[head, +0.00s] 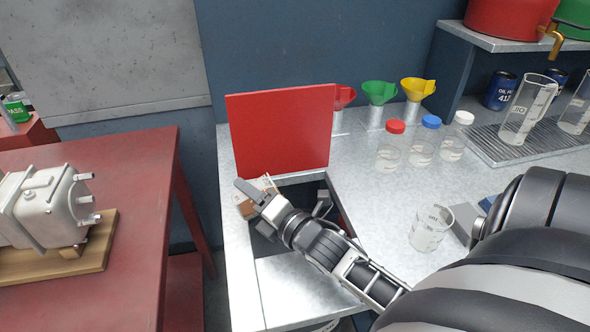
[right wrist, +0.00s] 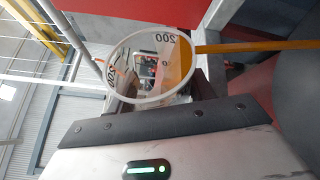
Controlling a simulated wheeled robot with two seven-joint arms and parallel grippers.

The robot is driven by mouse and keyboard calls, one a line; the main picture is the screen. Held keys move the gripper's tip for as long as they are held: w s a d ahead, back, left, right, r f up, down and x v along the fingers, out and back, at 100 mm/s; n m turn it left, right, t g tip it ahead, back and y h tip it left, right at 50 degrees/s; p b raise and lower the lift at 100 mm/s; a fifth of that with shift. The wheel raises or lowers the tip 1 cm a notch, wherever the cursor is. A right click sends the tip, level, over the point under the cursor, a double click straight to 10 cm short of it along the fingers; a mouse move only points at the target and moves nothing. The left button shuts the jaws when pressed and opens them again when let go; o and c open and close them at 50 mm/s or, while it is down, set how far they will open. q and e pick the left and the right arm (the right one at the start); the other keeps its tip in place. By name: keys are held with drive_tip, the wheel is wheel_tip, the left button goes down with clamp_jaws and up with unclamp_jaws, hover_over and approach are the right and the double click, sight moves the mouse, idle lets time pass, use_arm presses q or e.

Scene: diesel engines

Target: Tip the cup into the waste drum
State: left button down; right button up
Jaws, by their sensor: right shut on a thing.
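A clear cup (right wrist: 112,62) with dark markings, including 200, is in my right gripper (head: 258,194). In the right wrist view it lies tipped on its side, with amber liquid against its lower wall. An amber stream (right wrist: 255,46) runs from its rim toward the picture's right. In the head view the cup (head: 246,207) shows small, partly behind the gripper, at the left edge of a square opening (head: 325,204) in the bench with a raised red lid (head: 280,132). The drum's inside is dark and mostly hidden. My left gripper is out of view.
A grey steel bench (head: 375,215) holds a clear beaker (head: 431,228), several capped jars and coloured funnels (head: 379,93). Tall cylinders (head: 527,108) stand on a grate at right. A red table (head: 130,200) with an engine part (head: 45,205) is at left.

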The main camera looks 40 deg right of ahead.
sight(266, 183)
drive_tip(key=shift+r, duration=0.15)
drive_tip(key=shift+s+d+r+m+t, duration=0.15)
drive_tip(key=shift+d+r+m+t, duration=0.05)
drive_tip(key=shift+d+m, duration=0.25)
drive_tip(key=shift+s+d+r+m+t, duration=0.15)
drive_tip(key=shift+d+r+m+t, duration=0.05)
drive_tip(key=shift+d+m, duration=0.25)
idle(0.6)
drive_tip(key=shift+s+d+r+m+t+h, duration=0.15)
drive_tip(key=shift+d+r+m+t, duration=0.15)
drive_tip(key=shift+m, duration=0.55)
drive_tip(key=shift+d+r+m+t+h, duration=0.15)
drive_tip(key=shift+r+m+t, duration=0.2)
drive_tip(key=shift+m, duration=0.5)
idle(0.9)
